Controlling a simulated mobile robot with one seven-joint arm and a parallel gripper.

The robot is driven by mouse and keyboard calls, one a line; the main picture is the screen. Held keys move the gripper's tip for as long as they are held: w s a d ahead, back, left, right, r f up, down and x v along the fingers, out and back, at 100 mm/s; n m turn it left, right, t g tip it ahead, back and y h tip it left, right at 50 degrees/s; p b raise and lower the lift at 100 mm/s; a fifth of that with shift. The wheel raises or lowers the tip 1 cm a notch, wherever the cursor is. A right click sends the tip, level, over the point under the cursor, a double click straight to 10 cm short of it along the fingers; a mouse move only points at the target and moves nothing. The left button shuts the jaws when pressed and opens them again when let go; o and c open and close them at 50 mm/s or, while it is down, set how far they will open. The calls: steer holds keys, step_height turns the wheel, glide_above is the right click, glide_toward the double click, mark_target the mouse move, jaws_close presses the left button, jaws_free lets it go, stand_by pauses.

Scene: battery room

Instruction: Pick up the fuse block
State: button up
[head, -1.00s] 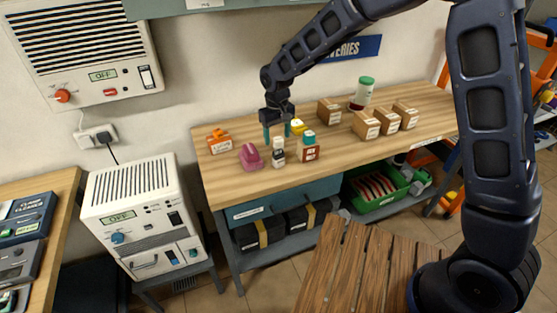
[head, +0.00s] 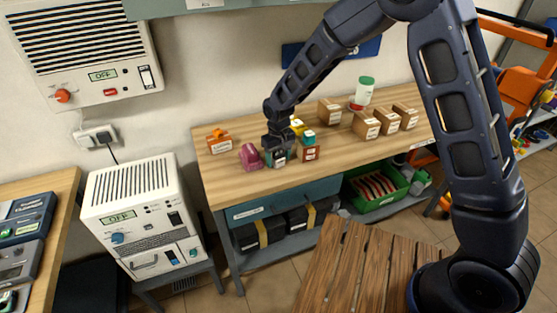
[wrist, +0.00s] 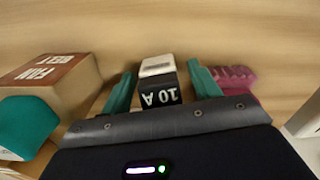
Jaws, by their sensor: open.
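The fuse block, a small dark and white block marked "10 A" (wrist: 160,88), stands on the wooden bench. In the wrist view it sits between the two teal fingers of my gripper (wrist: 161,86), which are open, with a narrow gap on each side. In the head view my gripper (head: 278,158) is lowered over the block, and hides most of it.
A brown relay block with a teal top (head: 309,148) stands close on the right, and a pink block (head: 251,157) close on the left. An orange block (head: 219,142) is farther left. Cardboard boxes (head: 366,125) and a green-capped jar (head: 363,92) stand farther right.

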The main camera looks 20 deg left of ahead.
steer(key=shift+c, duration=0.2)
steer(key=c, duration=1.1)
steer(key=shift+o, duration=0.2)
